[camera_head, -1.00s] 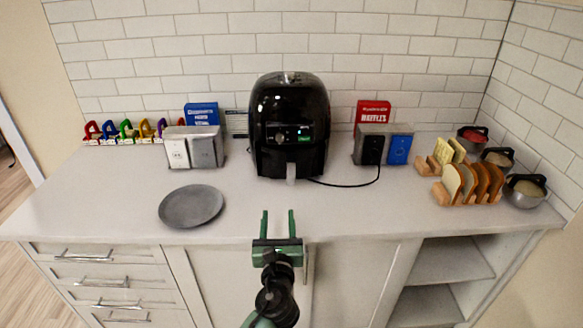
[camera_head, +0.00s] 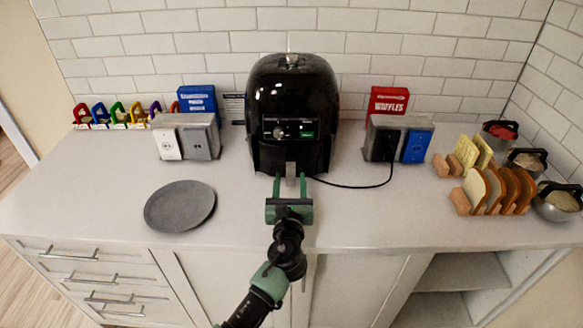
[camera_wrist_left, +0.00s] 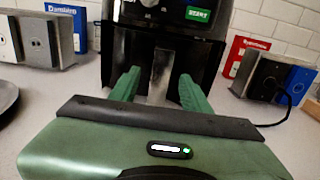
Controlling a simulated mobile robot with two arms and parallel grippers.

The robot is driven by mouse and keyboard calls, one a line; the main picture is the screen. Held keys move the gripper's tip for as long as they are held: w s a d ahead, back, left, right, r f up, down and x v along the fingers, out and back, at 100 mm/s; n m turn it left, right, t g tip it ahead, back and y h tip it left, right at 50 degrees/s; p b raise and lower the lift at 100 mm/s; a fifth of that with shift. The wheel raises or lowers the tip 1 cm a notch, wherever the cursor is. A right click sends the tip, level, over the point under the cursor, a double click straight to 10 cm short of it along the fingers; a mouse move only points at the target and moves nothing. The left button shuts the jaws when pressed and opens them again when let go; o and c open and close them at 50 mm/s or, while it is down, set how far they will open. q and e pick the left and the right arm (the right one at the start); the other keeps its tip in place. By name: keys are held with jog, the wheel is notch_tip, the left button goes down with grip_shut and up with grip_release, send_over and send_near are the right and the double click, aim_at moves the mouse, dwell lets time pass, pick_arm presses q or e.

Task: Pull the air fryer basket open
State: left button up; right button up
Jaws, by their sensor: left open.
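The black air fryer (camera_head: 291,105) stands on the counter against the tiled wall, with its basket (camera_wrist_left: 135,50) shut at the front. A grey vertical handle (camera_head: 291,172) sticks out from the basket front; it also shows in the left wrist view (camera_wrist_left: 161,72). My left gripper (camera_head: 290,183) is open and points at the handle. In the left wrist view its green fingers (camera_wrist_left: 156,88) stand on either side of the handle, with gaps to both. Whether the fingertips reach as far as the handle is hard to tell. My right gripper is not in view.
A grey plate (camera_head: 180,206) lies to the left on the counter (camera_head: 365,215). Outlet boxes (camera_head: 187,138) (camera_head: 398,138) flank the fryer, and its black cord (camera_head: 355,186) runs right. A toast rack (camera_head: 493,190) and bowls stand at far right.

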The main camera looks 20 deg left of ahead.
aim_at(291, 173)
pick_arm(q)
jog(key=x, duration=0.4)
jog(key=shift+w+f, duration=0.1)
jog(key=shift+f, duration=0.05)
jog(key=shift+w, duration=0.25)
grip_shut()
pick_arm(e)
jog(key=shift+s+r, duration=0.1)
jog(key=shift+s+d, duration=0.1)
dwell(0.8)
